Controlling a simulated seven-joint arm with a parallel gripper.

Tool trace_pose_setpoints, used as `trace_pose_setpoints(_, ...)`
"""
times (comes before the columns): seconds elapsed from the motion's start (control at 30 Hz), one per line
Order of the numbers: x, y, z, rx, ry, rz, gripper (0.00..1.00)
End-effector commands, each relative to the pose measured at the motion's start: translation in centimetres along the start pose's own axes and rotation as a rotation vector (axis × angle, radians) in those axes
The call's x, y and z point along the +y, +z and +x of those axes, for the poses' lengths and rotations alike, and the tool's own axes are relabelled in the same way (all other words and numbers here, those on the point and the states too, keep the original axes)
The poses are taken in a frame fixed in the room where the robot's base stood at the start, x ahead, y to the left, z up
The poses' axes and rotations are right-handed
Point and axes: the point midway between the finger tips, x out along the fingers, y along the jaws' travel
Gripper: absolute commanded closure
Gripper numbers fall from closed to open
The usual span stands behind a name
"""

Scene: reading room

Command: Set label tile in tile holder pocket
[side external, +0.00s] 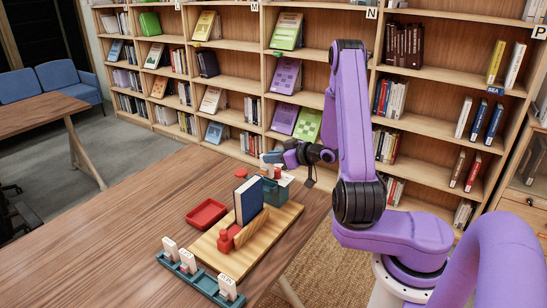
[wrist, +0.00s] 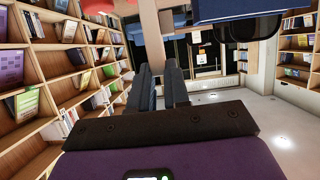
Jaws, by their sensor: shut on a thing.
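The teal tile holder (side external: 205,285) lies at the near edge of the table, with several white lettered tiles standing in it. A gap shows between the middle tile (side external: 187,261) and the right one (side external: 227,288).
A wooden board (side external: 265,240) carries an upright blue book (side external: 248,201) and a red object (side external: 226,240). A red tray (side external: 207,213) sits left of it. A teal box (side external: 275,191) stands below my gripper. The table (side external: 120,230) is clear at left; bookshelves stand behind.

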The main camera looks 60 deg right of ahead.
Motion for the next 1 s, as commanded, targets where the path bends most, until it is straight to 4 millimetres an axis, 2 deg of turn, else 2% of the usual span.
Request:
trace_pose_setpoints(0.73,0.0,0.1,0.0,0.001,0.0,0.0,1.0)
trace_pose_setpoints(1.0,0.0,1.9,0.7,-0.003,-0.002,0.006,1.0)
